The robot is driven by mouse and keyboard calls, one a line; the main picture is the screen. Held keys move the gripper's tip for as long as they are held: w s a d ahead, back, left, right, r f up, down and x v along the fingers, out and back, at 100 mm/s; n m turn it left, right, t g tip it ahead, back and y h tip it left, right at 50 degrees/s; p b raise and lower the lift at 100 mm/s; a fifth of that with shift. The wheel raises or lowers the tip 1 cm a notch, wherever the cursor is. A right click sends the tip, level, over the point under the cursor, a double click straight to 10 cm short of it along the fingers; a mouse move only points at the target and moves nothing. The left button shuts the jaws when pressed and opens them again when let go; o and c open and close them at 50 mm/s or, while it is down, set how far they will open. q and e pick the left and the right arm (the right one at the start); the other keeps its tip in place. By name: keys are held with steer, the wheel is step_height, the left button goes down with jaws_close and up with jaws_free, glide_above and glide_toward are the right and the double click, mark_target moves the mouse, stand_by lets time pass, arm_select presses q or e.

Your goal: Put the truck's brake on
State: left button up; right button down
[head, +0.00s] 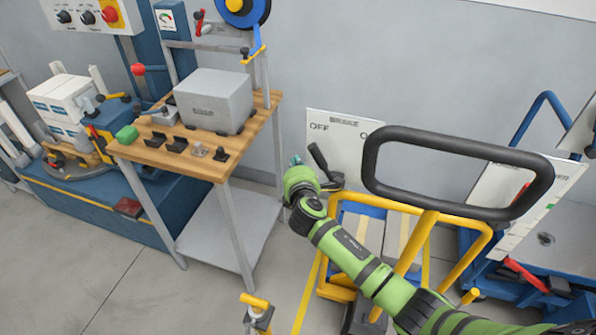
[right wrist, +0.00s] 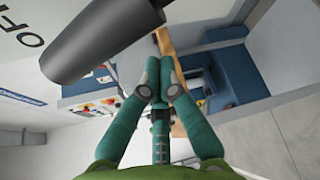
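The truck (head: 415,235) has a yellow tubular frame and a black loop handle (head: 460,172). Its white brake panel (head: 345,140) reads BRAKE, with OFF at the left; the handle covers part of the right side. The black brake lever (head: 319,158) leans left, towards OFF. My right gripper (head: 296,160) is just left of the lever. In the right wrist view its teal fingers (right wrist: 158,65) are together with nothing visible between them. The dark lever grip (right wrist: 100,40) crosses the upper left, beside the fingers; I cannot tell whether they touch. My left gripper is out of view.
A wooden-topped workbench (head: 200,160) with a grey box (head: 214,101) stands left of the truck. A blue machine (head: 95,215) is farther left. Another blue-framed cart (head: 530,230) stands close on the right.

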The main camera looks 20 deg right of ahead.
mark_target(315, 160)
arm_select(q)
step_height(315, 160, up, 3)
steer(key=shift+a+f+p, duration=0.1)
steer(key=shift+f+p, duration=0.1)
steer(key=shift+p, duration=0.65)
arm_select(e)
steer(key=s+d+r, duration=0.2)
steer(key=shift+s+d, duration=0.15)
steer(key=shift+s, duration=0.25)
steer(key=shift+f, duration=0.1)
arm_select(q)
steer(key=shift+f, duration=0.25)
arm_select(e)
steer(key=shift+d, duration=0.1)
